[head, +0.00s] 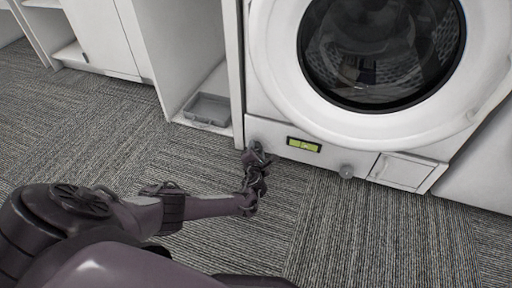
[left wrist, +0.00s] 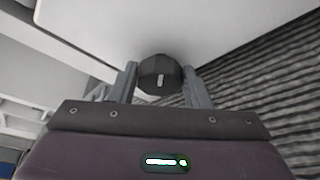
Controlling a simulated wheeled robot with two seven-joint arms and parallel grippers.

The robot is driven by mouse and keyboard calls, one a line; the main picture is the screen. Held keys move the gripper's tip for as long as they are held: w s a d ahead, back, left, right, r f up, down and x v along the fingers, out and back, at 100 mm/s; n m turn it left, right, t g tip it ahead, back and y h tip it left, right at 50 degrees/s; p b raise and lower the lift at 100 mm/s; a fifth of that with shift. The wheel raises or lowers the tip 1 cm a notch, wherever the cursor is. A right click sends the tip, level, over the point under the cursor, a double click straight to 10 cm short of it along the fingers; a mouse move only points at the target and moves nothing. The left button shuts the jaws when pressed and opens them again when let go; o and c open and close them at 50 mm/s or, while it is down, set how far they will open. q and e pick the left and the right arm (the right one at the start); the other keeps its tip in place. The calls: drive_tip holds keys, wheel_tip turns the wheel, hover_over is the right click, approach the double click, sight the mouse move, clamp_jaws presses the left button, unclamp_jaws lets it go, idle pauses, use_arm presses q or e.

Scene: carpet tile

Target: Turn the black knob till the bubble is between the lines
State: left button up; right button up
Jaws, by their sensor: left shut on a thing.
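The black knob (left wrist: 160,76) shows in the left wrist view, dark and many-sided with a white mark, under the white washing machine's front edge. My left gripper (left wrist: 161,84) has a finger on each side of it and is shut on it. In the head view my left gripper (head: 257,158) is at the machine's lower left corner and hides the knob. The yellow-green level vial (head: 304,145) sits in a dark frame on the machine's lower front. The bubble is too small to place against the lines. My right gripper is not in view.
A grey tray (head: 208,109) lies in the open cabinet at left. Grey carpet in front is clear.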

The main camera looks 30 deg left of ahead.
use_arm(q)
drive_tip(key=shift+w+d+m+y, duration=0.1)
drive_tip(key=shift+m+y, duration=0.3)
drive_tip(key=shift+m, duration=0.3)
drive_tip(key=shift+f+m+t+y, duration=0.15)
drive_tip(key=shift+m+t+y, duration=0.15)
drive_tip(key=shift+m, duration=0.5)
drive_tip(key=shift+f+m+y+b, duration=0.15)
drive_tip(key=shift+m+y+b, duration=0.35)
drive_tip(key=shift+m+b, duration=0.45)
drive_tip(key=shift+m+t, duration=0.4)
drive_tip(key=shift+m, duration=0.25)
drive_tip(key=o, duration=0.9)
drive_tip(key=shift+o, duration=0.4)
